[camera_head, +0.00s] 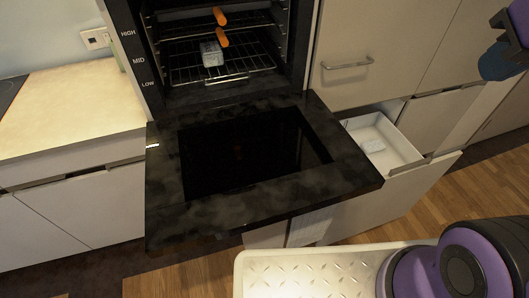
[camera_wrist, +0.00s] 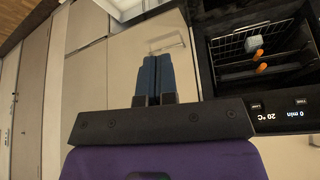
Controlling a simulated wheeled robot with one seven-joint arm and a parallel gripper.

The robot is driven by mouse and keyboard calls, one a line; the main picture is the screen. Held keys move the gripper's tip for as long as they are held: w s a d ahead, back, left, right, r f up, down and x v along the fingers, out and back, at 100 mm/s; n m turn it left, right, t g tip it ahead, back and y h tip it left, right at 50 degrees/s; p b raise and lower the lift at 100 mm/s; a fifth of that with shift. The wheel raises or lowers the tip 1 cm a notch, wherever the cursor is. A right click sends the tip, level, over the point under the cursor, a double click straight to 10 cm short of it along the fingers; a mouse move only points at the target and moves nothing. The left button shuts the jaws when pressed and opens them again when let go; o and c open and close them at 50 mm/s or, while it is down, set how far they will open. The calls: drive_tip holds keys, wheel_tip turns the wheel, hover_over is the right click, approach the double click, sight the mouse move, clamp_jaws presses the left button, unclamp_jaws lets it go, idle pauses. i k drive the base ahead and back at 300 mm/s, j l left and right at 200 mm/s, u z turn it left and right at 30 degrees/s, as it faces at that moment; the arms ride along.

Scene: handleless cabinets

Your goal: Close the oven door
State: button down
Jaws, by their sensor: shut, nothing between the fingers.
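The oven door (camera_head: 345,172) is a black marbled panel with a dark glass window. It hangs fully down, roughly level, in front of the oven cavity (camera_head: 185,62) in the head view. The open oven also shows at the right of the wrist view, beside a lit display (camera_wrist: 285,108). My gripper (camera_wrist: 155,58) is shut and empty in the wrist view, with its blue fingers together in front of a pale cabinet front. In the head view only part of my gripper shows at the upper right edge, well to the right of the oven door and apart from it.
Inside the oven are wire racks (camera_head: 240,68) with orange items (camera_head: 221,38) and a pale block (camera_head: 211,54). An open white drawer (camera_head: 405,146) sticks out right of the door. A counter (camera_head: 70,105) stands at left. Wooden floor shows at right.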

sight(210, 174)
drive_tip(key=k+j+u, duration=0.2)
drive_tip(key=u, duration=0.2)
drive_tip(key=k+j+u, duration=0.2)
drive_tip(key=u, duration=0.15)
drive_tip(key=k+j+u, duration=0.15)
drive_tip(key=j+u, duration=0.25)
